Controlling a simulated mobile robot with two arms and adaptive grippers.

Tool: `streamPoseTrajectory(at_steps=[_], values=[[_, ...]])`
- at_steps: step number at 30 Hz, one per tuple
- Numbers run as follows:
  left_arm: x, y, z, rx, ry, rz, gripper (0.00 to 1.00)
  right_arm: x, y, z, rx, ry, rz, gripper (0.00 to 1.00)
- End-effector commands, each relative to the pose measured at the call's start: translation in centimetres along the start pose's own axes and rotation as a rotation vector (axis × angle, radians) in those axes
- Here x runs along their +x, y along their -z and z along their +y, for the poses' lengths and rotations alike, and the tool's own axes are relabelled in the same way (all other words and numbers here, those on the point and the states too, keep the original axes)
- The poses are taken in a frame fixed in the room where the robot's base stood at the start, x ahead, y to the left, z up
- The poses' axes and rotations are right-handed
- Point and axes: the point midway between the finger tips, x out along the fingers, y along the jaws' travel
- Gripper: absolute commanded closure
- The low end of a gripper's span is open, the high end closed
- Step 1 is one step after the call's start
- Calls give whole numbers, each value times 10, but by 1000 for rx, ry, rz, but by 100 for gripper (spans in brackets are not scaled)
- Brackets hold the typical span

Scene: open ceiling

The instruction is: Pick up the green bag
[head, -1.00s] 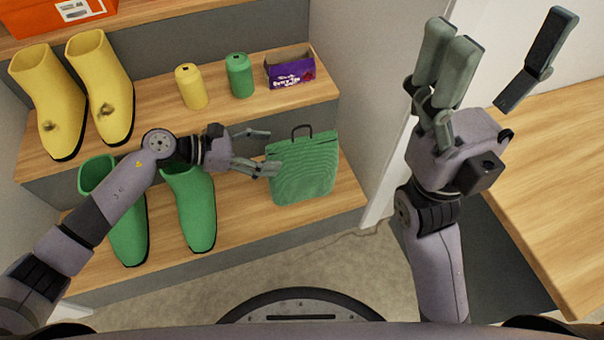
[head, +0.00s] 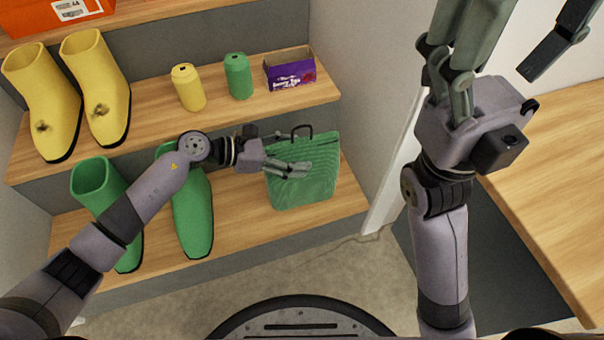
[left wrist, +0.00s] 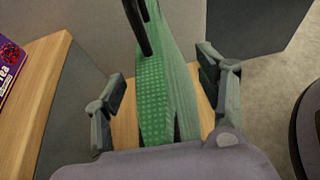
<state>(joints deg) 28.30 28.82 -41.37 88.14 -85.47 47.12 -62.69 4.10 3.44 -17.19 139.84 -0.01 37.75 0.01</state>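The green bag (head: 312,185) stands upright on the lower wooden shelf, with its dark handle up. In the left wrist view the green bag (left wrist: 152,100) is seen edge-on between my spread fingers. My left gripper (head: 298,154) is open around the bag's upper part in the head view, one finger in front of it and the other mostly hidden behind. In the left wrist view a gap shows between the bag and the left finger, while the right finger is close to it. My right gripper (head: 520,35) is open and empty at the upper right.
Green boots (head: 192,215) stand left of the bag, under my left arm. The shelf above holds yellow boots (head: 98,85), a yellow can (head: 189,88), a green can (head: 238,77) and a purple box (head: 290,72). A wooden table (head: 560,190) is at right.

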Motion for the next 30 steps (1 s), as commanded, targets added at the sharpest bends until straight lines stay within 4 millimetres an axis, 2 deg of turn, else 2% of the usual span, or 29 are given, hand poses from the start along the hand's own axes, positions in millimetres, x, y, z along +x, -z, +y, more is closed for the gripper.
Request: streamPoseTrajectory(at_steps=[2,27,30], values=[[0,0,0,0,0,0,42,0,0,0,0,0,0,26],[0,1,0,0,-1,1,98,0,0,0,0,0,1,26],[0,1,0,1,-1,1,100,0,0,0,0,0,1,26]])
